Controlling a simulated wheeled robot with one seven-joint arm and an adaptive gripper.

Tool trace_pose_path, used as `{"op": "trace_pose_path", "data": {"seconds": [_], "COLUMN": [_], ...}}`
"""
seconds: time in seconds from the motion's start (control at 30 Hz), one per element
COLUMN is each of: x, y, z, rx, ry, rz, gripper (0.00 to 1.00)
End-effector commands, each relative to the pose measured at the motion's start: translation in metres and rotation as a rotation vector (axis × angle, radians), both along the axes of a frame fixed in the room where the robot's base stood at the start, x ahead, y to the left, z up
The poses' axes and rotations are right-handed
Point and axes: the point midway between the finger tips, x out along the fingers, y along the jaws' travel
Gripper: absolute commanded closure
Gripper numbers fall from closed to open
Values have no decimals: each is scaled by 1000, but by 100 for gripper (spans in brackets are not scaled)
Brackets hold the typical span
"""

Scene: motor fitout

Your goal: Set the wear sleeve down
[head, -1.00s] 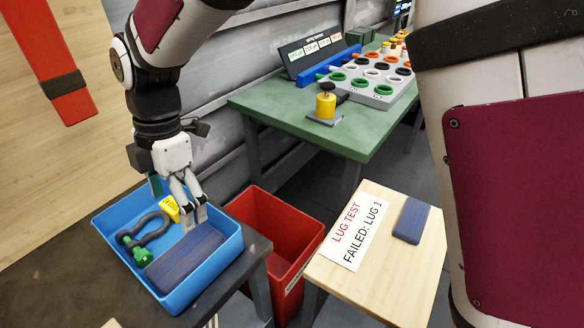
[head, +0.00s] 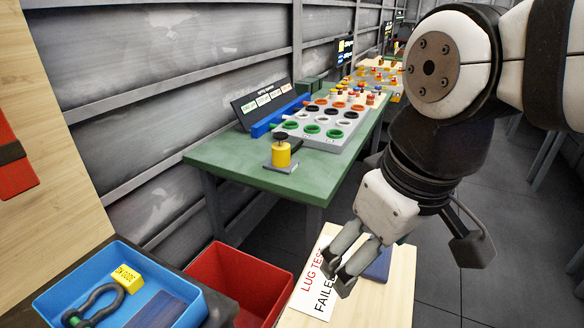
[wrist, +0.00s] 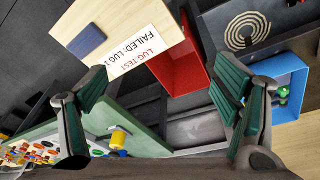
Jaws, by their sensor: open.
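Two dark blue pieces could be the wear sleeve; I cannot tell which by looks alone. A long ribbed one (head: 160,311) lies in the blue tray (head: 192,298), at the lower left of the head view. A smaller flat one (head: 379,264) lies on the pale wooden table, partly hidden behind my gripper; it shows whole in the wrist view (wrist: 86,39). My gripper (head: 342,276) is open and empty, in front of the wooden table's sign in the head view. In the wrist view nothing is between its fingers (wrist: 165,92).
A shackle (head: 94,304) and a yellow tag (head: 128,277) are also in the tray. A red bin (head: 240,279) stands between tray and wooden table (head: 385,305), which bears a failed-lug sign (head: 313,282). A green bench (head: 235,158) with coloured parts stands behind.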

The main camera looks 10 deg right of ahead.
Motion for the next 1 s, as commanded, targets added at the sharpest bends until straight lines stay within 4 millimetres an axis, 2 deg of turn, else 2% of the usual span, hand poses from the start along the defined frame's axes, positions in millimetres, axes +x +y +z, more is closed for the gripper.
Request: {"op": "trace_pose_path", "data": {"seconds": [0.1, 0.2, 0.6, 0.73, 0.9, 1.0], "x": [-24, -35, -39, -40, -41, -40], "y": [-17, -23, -25, -25, -25, -25], "z": [-8, -12, -13, -1, 30, 42], "rx": [37, 56, 66, 67, 68, 70], "ry": [-24, -32, -37, -55, -107, -132], "rz": [-194, -287, -330, -328, -323, -321], "gripper": [18, 18, 18, 18, 18, 18]}}
